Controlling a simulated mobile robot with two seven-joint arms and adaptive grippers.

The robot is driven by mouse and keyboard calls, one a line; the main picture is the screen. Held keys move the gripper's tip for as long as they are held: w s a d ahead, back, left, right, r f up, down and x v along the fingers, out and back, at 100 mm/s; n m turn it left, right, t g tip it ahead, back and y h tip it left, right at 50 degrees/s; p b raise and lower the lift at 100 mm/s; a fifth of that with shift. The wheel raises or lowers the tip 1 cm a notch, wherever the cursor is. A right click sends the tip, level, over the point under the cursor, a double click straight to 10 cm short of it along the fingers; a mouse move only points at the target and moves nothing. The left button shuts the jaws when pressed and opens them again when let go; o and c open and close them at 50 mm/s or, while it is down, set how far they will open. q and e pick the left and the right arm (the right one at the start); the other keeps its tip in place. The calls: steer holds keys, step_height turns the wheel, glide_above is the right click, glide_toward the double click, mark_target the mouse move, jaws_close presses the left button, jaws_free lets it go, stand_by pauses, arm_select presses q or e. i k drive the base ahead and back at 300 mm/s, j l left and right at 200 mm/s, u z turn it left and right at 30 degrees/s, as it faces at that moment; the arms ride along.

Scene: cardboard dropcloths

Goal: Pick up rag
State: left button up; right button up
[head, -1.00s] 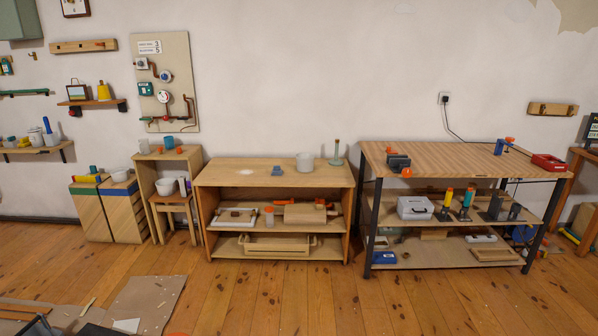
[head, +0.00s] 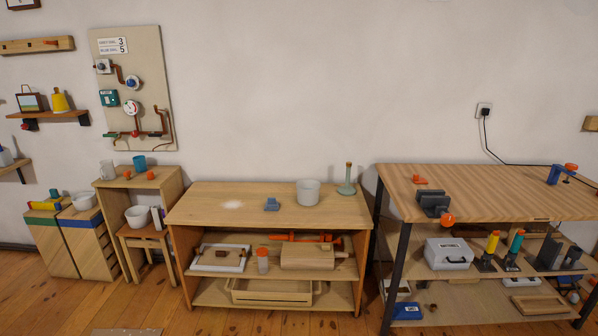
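A small grey-blue item (head: 271,204), which looks like a folded or crumpled rag, lies on top of the low wooden workbench (head: 200,207) in the middle. It is too small to make out clearly. A white patch (head: 233,204) is on the bench top to its left. A light grey pot (head: 308,192) stands to its right, apart from it. Neither of my grippers shows in the head view.
A green bottle-like item (head: 347,180) stands at the bench's back right. A taller table (head: 520,195) with tools is at the right. A small wooden stand (head: 165,187) is at the left. Wooden floor (head: 150,300) lies in front.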

mark_target(272, 204)
steer(key=i, duration=1.35)
steer(key=i+l, duration=0.1)
steer(key=i, duration=1.3)
steer(key=j+u, duration=0.05)
steer(key=j, duration=0.05)
